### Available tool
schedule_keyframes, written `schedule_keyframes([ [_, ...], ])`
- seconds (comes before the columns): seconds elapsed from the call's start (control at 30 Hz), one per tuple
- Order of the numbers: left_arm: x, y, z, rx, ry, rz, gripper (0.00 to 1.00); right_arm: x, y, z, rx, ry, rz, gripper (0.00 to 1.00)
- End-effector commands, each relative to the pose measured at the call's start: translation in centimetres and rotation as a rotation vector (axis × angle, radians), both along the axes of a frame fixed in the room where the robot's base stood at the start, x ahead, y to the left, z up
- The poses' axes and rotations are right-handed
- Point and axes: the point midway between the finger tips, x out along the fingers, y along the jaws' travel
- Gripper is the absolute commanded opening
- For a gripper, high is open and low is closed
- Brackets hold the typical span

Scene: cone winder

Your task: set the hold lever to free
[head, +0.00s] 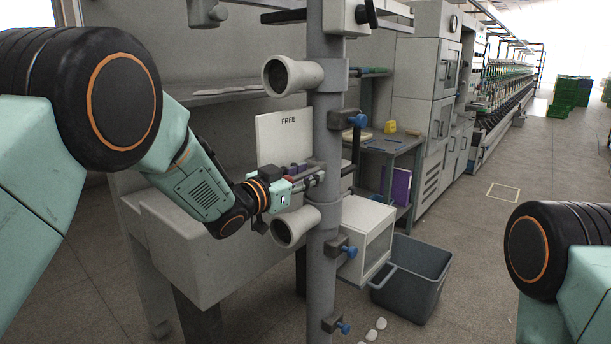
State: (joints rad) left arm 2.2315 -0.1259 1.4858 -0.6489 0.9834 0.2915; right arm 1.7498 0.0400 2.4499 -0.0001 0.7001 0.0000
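A white panel marked FREE (278,138) stands behind the grey upright post. A dark upright bar with a black lower end (356,152) shows just right of the post; it looks like the hold lever, but I cannot be sure. My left gripper (314,176) reaches in from the left, in front of the panel's lower part and close to the post. Its fingers point right toward the bar. Whether they touch anything or how far apart they are is too small to tell. My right gripper is out of view; only part of that arm shows.
The post (321,240) carries grey funnel-shaped cups (290,78) and blue-knobbed clamps close to my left gripper. A grey bin (414,282) stands on the floor at right. A side table (388,146) holds a yellow object. The floor at right is open.

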Motion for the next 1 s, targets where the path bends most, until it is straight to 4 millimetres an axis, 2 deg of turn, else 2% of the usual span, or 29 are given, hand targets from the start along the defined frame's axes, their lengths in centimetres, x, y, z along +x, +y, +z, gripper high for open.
schedule_keyframes([
  [0.3, 0.14, -0.11, -0.03, 0.001, 0.001, 0.0, 0.36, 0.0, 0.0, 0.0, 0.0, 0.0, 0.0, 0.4],
  [0.73, 0.12, -0.11, -0.01, 0.0, 0.0, 0.0, 0.0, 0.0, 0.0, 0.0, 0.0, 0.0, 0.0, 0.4],
  [1.0, 0.12, -0.09, -0.01, 0.0, 0.0, 0.0, 0.0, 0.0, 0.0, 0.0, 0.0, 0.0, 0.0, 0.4],
])
